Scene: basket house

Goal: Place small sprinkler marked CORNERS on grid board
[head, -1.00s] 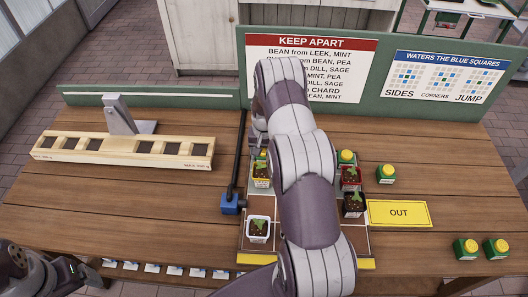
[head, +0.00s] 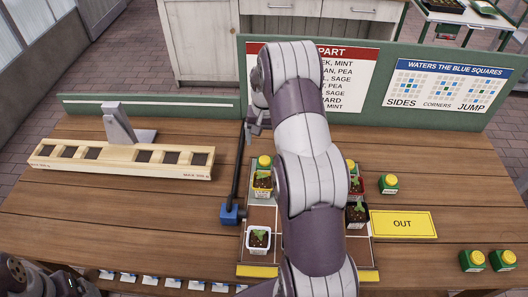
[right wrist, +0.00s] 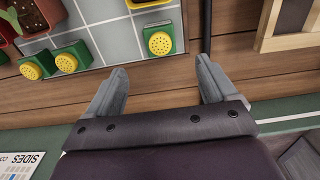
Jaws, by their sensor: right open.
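Small green sprinklers with yellow tops show in several places. One sprinkler (head: 264,162) stands at the back left of the grid board (head: 258,271). In the right wrist view this sprinkler (right wrist: 158,40) is upright on a square near the board's edge, just beyond my fingertips and apart from them. Another sprinkler (head: 351,164) is at the board's back right, partly behind a pot. One more (head: 389,184) stands right of the board. No CORNERS marking is readable on them. My right gripper (right wrist: 165,80) is open and empty. My left gripper (head: 60,284) is only partly visible at the lower left.
Potted seedlings (head: 258,238) stand on the board. A blue block with a black pole (head: 229,213) is at its left edge. A yellow OUT card (head: 402,224) and two sprinklers (head: 472,260) lie to the right. A wooden rack (head: 120,165) and signs (head: 445,85) are behind.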

